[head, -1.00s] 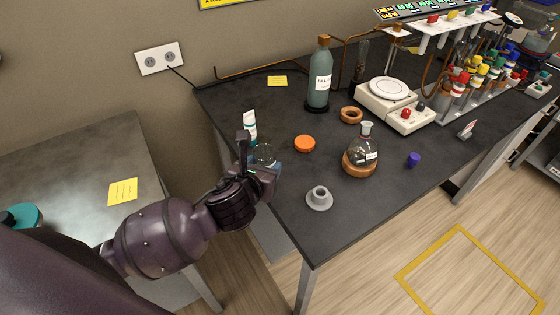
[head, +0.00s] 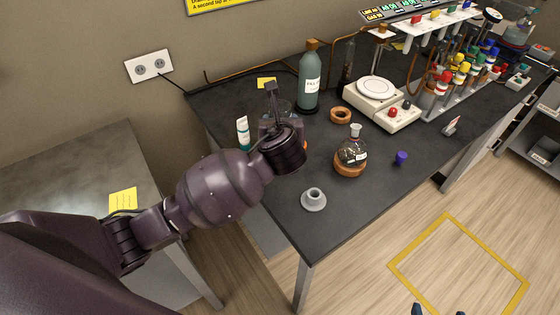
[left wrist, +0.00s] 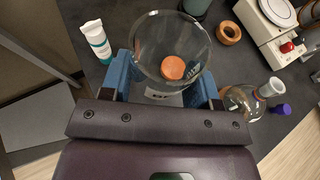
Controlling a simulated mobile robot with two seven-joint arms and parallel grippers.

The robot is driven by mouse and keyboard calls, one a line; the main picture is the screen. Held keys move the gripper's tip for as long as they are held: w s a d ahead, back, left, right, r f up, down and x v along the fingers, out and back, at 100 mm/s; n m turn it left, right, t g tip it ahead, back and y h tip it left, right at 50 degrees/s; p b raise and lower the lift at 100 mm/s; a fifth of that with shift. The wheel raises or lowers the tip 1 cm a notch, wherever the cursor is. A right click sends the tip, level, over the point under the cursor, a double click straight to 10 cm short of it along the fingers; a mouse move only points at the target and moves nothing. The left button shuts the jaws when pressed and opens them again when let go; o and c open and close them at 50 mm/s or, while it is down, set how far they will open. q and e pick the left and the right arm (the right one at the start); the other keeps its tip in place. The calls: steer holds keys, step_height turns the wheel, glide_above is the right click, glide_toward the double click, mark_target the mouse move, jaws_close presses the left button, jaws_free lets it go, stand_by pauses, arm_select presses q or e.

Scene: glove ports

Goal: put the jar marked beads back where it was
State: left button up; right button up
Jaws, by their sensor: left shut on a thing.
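My left gripper (head: 276,112) is shut on a clear glass jar (left wrist: 150,45), with a blue finger on each side of it in the left wrist view (left wrist: 163,85). In the head view, my gripper mostly hides the jar (head: 287,108). The jar has a pale label whose words I cannot read. An orange disc (left wrist: 173,67) on the bench shows through the glass. How high the jar is above the black bench (head: 265,195) is unclear. Two dark fingertips of my right gripper (head: 438,312) show apart at the bottom edge, with nothing between them.
A white tube (head: 243,133) stands left of the jar, and a tall green-grey bottle (head: 309,85) behind right. A cork ring (head: 340,115), a round flask (head: 352,153), a grey holder (head: 313,200), a purple stopper (head: 401,157) and a white scale (head: 382,110) stand farther right.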

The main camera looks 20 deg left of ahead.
arm_select(q)
step_height(320, 180, down, 9)
steer(key=shift+f+b, duration=0.1)
steer(key=shift+b, duration=0.4)
step_height(320, 180, down, 4)
steer(key=shift+r+b, duration=0.15)
steer(key=shift+b, duration=0.2)
steer(key=shift+f, duration=0.2)
